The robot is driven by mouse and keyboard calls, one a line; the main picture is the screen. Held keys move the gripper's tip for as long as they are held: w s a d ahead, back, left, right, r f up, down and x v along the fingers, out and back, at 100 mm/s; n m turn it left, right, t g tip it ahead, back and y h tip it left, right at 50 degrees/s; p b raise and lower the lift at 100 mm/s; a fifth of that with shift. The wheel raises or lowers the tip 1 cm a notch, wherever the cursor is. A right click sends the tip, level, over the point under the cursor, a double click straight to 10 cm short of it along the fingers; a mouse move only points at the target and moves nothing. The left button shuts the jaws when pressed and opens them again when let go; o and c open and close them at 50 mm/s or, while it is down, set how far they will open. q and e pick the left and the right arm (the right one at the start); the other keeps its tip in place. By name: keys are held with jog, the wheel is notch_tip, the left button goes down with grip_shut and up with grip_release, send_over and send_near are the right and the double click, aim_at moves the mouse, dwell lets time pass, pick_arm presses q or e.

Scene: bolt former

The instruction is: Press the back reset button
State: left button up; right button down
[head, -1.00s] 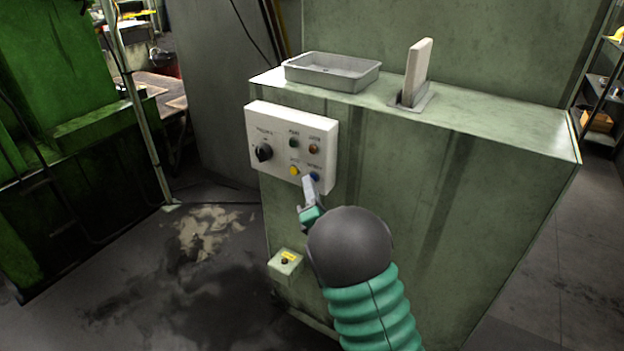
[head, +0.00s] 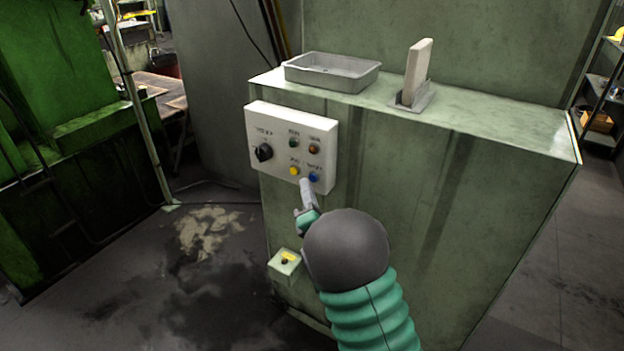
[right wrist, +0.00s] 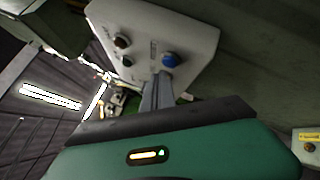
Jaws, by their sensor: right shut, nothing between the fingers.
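A white control panel (head: 275,125) is on the front of the green machine. It carries a black knob (head: 264,152), a green button (head: 294,143), a red-brown button (head: 314,149), a yellow button (head: 295,170) and a blue button (head: 313,177). The labels are too small to read surely, so I cannot tell which is the back reset. My right gripper (head: 304,182) is shut and empty, its tips just below the yellow and blue buttons. In the right wrist view the tips (right wrist: 160,76) appear just beneath the blue button (right wrist: 170,60); contact is unclear. My left gripper is out of view.
A small box with a yellow-marked button (head: 285,262) sits low on the machine's front. A grey tray (head: 332,72) and an upright pale plate (head: 418,70) stand on the machine's top ledge. Open floor lies to the left.

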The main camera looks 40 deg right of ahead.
jog(key=a, duration=0.1)
jog(key=s+a, duration=0.1)
jog(key=a, duration=0.1)
jog(key=s+a, duration=0.1)
jog(key=shift+a, duration=0.35)
jog(key=shift+w, duration=0.1)
dwell(0.6)
